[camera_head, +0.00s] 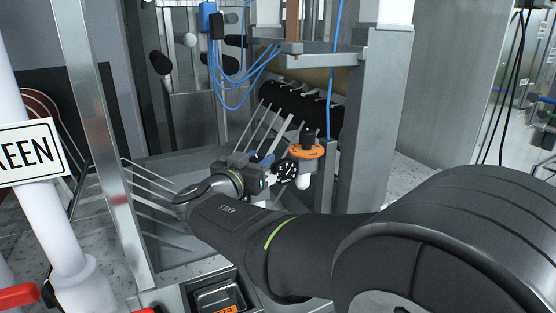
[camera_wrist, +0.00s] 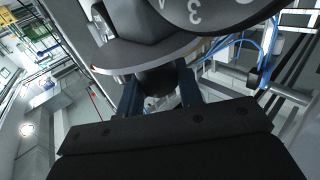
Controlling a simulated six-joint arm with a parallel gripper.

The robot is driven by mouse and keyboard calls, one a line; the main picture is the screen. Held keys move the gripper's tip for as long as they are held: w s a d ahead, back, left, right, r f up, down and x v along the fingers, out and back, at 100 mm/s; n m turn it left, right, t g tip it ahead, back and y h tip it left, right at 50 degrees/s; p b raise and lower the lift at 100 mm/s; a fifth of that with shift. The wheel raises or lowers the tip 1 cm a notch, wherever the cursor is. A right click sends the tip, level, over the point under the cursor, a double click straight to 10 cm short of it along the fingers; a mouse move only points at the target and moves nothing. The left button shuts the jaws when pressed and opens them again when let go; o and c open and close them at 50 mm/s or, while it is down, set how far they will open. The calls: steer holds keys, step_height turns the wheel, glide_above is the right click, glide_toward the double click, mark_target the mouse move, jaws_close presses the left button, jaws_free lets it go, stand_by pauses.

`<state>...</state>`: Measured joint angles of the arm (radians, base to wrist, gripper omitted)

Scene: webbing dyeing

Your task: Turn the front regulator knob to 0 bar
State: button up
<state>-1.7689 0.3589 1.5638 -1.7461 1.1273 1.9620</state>
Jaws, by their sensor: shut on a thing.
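The front regulator has an orange disc (camera_head: 306,151) with a black cap above it and a white bowl below, right of centre in the head view. A round black gauge (camera_head: 286,169) faces its left side. In the wrist view, the gauge dial (camera_wrist: 205,12) fills the top, with a large white 3 legible; its needle is not clear. My gripper (camera_head: 268,170) reaches the regulator from the left. Its two bluish fingers are shut on the dark rounded knob (camera_wrist: 158,81), below a grey plate. The fingertips and much of the knob are hidden, and no knob marking shows.
A metal post (camera_head: 372,120) stands close behind and right of the regulator. Blue hoses (camera_head: 232,85) hang above left. A black roller (camera_head: 300,110) with pale straps lies behind.

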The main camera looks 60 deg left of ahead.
steer(key=n+g+y, duration=0.3)
steer(key=g, duration=0.1)
steer(key=shift+w+n+y, duration=0.1)
steer(key=shift+n+y, duration=0.2)
steer(key=shift+n+g+y, duration=1)
steer(key=shift+n+g, duration=0.3)
steer(key=shift+g, duration=0.6)
steer(key=shift+n+g, duration=0.5)
steer(key=shift+g, duration=0.3)
steer(key=o, duration=1)
steer(key=shift+c, duration=0.2)
steer(key=v, duration=1.7)
steer(key=shift+d+f, duration=0.25)
steer(key=shift+f, duration=0.05)
